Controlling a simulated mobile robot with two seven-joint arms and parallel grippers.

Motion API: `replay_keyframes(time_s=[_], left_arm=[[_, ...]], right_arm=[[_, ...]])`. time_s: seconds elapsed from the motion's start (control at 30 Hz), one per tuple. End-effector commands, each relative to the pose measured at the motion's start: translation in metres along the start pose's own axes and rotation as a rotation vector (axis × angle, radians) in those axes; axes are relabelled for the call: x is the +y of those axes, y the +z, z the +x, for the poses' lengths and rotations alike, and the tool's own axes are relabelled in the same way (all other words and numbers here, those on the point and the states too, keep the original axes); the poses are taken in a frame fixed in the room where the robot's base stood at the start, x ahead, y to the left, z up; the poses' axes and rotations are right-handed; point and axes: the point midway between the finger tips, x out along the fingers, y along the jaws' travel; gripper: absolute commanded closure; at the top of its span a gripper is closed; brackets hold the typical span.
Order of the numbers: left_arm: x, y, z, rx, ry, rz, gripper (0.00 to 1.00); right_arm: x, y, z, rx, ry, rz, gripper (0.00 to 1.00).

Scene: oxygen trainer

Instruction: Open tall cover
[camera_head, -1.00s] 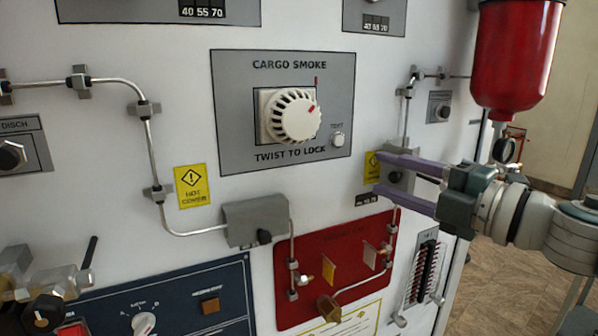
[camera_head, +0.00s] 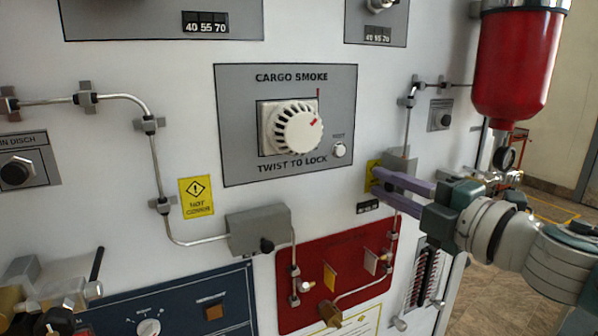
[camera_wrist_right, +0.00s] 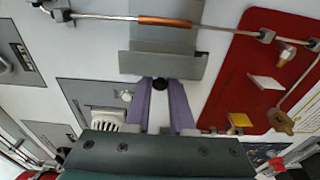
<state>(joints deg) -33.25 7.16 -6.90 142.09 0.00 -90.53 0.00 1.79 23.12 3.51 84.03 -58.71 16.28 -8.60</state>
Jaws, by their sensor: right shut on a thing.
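The tall cover (camera_head: 401,164) is a grey metal piece over the thin vertical pipe, right of the cargo smoke panel. It also shows in the right wrist view (camera_wrist_right: 160,66) as a grey plate with a bent face, with a black knob (camera_wrist_right: 160,84) at its edge. My right gripper (camera_head: 378,181) reaches in from the right. Its purple fingers (camera_wrist_right: 161,90) are shut on the knob. In the wrist view a copper-coloured length of pipe (camera_wrist_right: 165,22) is exposed beyond the plate. My fingers partly hide the cover in the head view.
A second grey cover (camera_head: 258,230) with a black knob sits at lower left. A red panel (camera_head: 320,262) with pipe fittings lies below my right gripper. A red bottle (camera_head: 515,65) hangs above my right arm. A yellow label (camera_head: 196,197) is at left.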

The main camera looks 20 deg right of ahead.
Motion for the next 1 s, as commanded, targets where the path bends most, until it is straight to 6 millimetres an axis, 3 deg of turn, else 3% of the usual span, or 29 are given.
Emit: replay_keyframes(time_s=[0.2, 0.53, 0.57, 0.7, 0.8, 1.0], left_arm=[[-0.0007, -0.0024, -0.0075, 0.000, -0.001, 0.001, 0.50], [-0.0001, -0.0024, -0.0071, 0.000, 0.001, -0.002, 0.50], [0.0001, -0.0024, -0.0071, 0.001, 0.001, -0.002, 0.50], [0.0012, -0.0028, -0.0072, 0.001, 0.005, -0.007, 0.50], [0.0019, -0.0029, -0.0072, 0.002, 0.007, -0.009, 0.50], [0.0020, -0.0030, -0.0072, 0.002, 0.007, -0.009, 0.50]], right_arm=[[0.0006, -0.0057, 0.0055, -0.144, 0.000, 0.002, 1.00], [-0.0003, -0.0049, 0.0058, -0.160, -0.002, -0.001, 1.00], [-0.0003, -0.0049, 0.0058, -0.160, -0.002, -0.001, 0.75], [-0.0002, -0.0049, 0.0058, -0.159, -0.002, -0.001, 0.59], [-0.0002, -0.0049, 0.0058, -0.159, -0.002, -0.001, 0.50], [-0.0002, -0.0049, 0.0057, -0.159, -0.002, -0.001, 0.50]])
